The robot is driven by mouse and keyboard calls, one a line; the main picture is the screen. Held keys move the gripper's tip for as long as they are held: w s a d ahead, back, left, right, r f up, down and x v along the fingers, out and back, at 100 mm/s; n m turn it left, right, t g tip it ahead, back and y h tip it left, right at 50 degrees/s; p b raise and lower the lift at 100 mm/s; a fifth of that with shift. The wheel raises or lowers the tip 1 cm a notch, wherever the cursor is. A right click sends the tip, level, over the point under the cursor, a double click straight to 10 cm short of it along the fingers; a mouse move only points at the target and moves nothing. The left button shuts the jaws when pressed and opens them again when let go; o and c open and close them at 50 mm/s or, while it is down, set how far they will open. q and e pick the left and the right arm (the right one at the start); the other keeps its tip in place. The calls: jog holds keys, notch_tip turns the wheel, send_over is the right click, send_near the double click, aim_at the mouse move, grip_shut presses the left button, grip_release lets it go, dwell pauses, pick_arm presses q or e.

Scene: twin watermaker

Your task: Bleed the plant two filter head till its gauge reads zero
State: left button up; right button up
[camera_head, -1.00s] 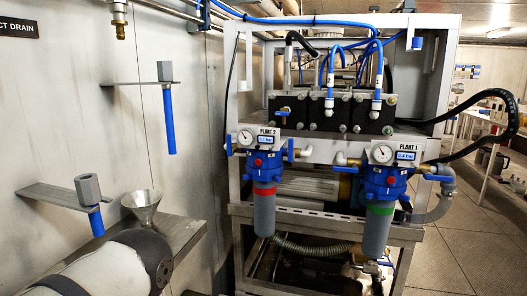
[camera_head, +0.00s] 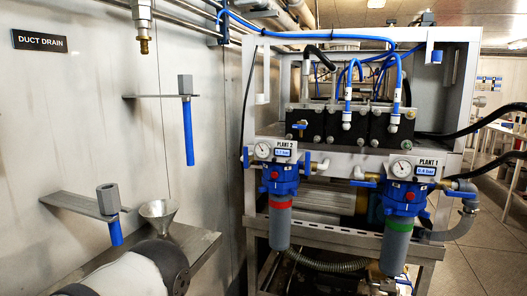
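The plant two filter head (camera_head: 280,180) is blue, on the left of the frame's front. A grey bowl (camera_head: 279,226) with a red band hangs below it. A red button (camera_head: 275,175) shows on its front. Its round gauge (camera_head: 262,151) has a white face; the needle is too small to read surely. The display (camera_head: 284,153) under the PLANT 2 label shows a bar figure too blurred to read surely. Blue-handled valves (camera_head: 320,166) sit at its sides. Part of my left arm shows at the lower left, well short of the filter. Neither gripper is in view.
The plant one filter head (camera_head: 404,195), with a green band and its own gauge (camera_head: 402,168), hangs to the right. A wall shelf with a metal funnel (camera_head: 160,214) and blue-handled tools (camera_head: 111,212) is at left. Open floor (camera_head: 484,245) lies at right.

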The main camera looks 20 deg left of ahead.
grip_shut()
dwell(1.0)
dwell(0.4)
